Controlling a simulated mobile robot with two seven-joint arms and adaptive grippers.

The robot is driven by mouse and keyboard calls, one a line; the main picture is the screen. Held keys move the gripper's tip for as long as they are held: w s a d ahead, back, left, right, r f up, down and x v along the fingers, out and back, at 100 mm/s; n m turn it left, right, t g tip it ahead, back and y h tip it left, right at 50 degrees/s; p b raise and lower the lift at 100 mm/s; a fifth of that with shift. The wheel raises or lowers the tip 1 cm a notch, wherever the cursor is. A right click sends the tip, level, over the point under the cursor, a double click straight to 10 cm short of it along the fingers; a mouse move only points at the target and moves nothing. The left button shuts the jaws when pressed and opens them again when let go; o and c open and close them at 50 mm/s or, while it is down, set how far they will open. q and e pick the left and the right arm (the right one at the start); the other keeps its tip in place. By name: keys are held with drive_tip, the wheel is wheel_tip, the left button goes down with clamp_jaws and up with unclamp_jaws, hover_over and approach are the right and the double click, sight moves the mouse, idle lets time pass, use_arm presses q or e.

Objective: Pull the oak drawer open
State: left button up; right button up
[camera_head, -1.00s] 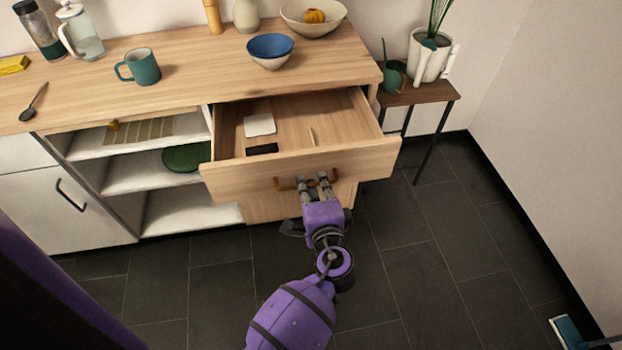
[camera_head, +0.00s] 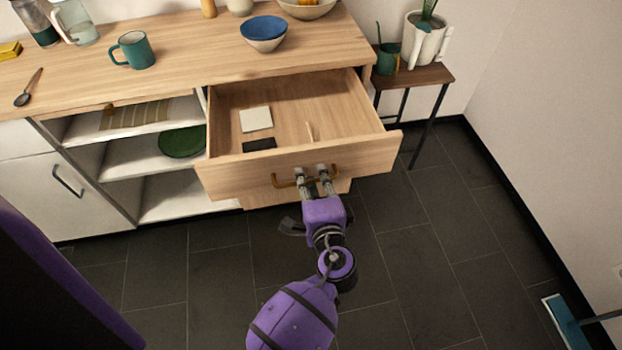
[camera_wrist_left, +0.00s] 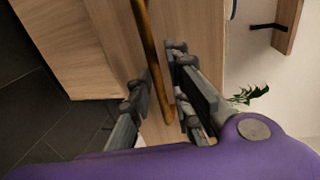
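The oak drawer (camera_head: 235,180) stands well out from the cabinet in the head view, its inside showing from above. A brass bar handle (camera_head: 284,183) crosses its front; it also shows in the left wrist view (camera_wrist_left: 148,38). The exact contact is partly hidden. Inside the drawer lie a pale square (camera_head: 256,119), a dark flat piece (camera_head: 260,145) and a small light stick (camera_head: 310,132). My right gripper is not in view.
The wooden counter (camera_head: 190,60) holds a teal mug (camera_head: 133,50), a blue bowl (camera_head: 264,32) and a spoon (camera_head: 28,88). Open shelves (camera_head: 150,160) are left of the drawer. A small side table (camera_head: 415,76) stands right. The dark tiled floor (camera_head: 430,240) in front is largely clear.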

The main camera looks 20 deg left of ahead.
use_arm(q)
drive_tip(key=shift+o, duration=0.2)
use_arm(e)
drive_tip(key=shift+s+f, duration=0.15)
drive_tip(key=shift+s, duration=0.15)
use_arm(q)
drive_tip(key=shift+s, duration=0.1)
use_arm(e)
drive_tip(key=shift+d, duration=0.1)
use_arm(q)
drive_tip(key=v, duration=0.7)
drive_tip(key=shift+s, duration=0.15)
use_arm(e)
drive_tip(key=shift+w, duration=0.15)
use_arm(q)
drive_tip(key=shift+d, duration=0.15)
